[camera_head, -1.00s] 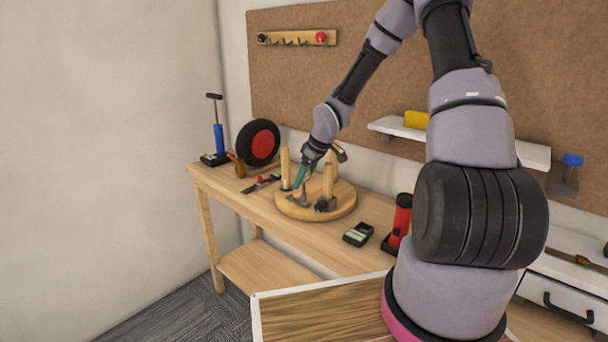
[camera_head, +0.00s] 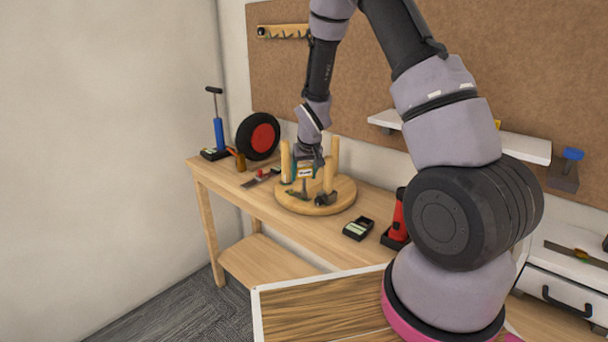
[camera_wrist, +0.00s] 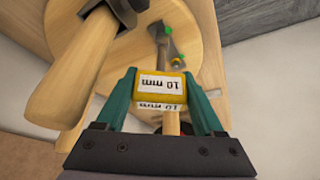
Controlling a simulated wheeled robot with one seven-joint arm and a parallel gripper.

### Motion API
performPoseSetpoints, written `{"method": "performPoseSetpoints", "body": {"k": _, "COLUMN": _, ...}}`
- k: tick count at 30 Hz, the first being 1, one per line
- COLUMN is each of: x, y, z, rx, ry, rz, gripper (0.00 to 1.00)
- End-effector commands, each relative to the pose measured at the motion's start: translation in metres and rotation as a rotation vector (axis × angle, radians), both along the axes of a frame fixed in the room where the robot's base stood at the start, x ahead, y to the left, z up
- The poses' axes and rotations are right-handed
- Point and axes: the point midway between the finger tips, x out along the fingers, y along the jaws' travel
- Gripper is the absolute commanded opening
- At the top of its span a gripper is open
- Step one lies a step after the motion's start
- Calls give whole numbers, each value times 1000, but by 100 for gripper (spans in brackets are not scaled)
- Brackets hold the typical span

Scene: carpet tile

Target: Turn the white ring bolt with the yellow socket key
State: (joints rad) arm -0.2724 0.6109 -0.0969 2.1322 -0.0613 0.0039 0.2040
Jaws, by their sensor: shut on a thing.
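I cannot make out the white ring bolt in either view.

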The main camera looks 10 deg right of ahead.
Motion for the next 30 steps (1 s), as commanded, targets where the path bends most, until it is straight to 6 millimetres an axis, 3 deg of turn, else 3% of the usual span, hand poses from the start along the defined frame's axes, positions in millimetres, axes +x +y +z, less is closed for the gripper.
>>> {"method": "performPoseSetpoints", "body": {"k": 18, "x": 0, "y": 1, "z": 0, "rx": -2, "ry": 0, "rz": -507, "gripper": 0}}
{"method": "performPoseSetpoints", "body": {"k": 30, "x": 0, "y": 0, "z": 0, "rx": 0, "ry": 0, "rz": -552, "gripper": 0}}
